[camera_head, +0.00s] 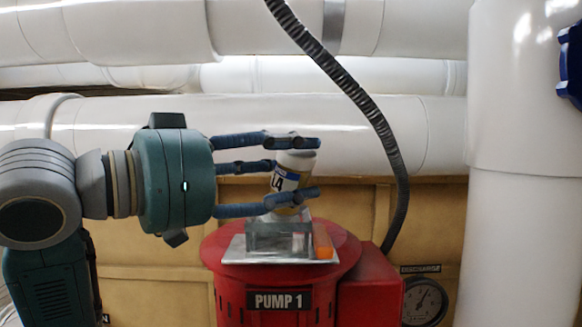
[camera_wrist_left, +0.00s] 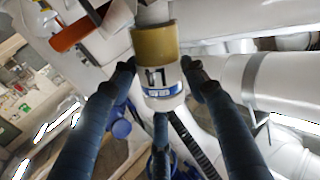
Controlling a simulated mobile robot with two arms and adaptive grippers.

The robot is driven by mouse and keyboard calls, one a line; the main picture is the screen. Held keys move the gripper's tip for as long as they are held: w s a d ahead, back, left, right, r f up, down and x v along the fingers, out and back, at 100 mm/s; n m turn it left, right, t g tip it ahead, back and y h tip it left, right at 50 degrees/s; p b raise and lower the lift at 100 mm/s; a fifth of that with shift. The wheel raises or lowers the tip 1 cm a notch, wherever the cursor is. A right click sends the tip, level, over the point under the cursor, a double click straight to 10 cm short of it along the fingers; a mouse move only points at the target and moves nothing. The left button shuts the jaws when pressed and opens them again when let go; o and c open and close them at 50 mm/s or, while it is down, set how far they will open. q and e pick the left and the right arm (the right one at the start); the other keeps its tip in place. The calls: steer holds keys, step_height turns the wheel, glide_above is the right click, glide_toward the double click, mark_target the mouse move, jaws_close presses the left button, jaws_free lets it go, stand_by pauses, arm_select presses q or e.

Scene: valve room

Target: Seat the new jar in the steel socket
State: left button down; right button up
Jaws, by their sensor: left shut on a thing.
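The jar (camera_head: 292,172) is a small white and tan cylinder with a blue and white label, leaning a little to the right at its top. My left gripper (camera_head: 308,168) comes in from the left with its dark blue fingers closed around the jar. The left wrist view shows the jar (camera_wrist_left: 158,72) between the fingers. The steel socket (camera_head: 265,240) is a square grey block on a plate on top of the red pump. The jar's lower end is at the socket's top opening; I cannot tell whether it touches. My right gripper is not in view.
An orange piece (camera_head: 322,241) stands on the metal plate (camera_head: 236,252) right beside the socket. The red pump (camera_head: 250,285) is below. A black ribbed hose (camera_head: 372,115) curves down behind on the right. White pipes (camera_head: 400,125) run behind, and a thick vertical pipe (camera_head: 515,150) stands right.

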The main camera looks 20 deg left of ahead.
arm_select(q)
steer(key=shift+f+b, duration=0.7)
steer(key=shift+f, duration=0.2)
steer(key=shift+f+b, duration=0.4)
steer(key=shift+f, duration=0.1)
stand_by(0.9)
steer(key=c, duration=0.8)
jaws_free()
steer(key=shift+c, duration=0.2)
steer(key=shift+d, duration=0.15)
steer(key=shift+o, duration=0.5)
steer(key=o, duration=0.4)
steer(key=shift+d+f, duration=0.1)
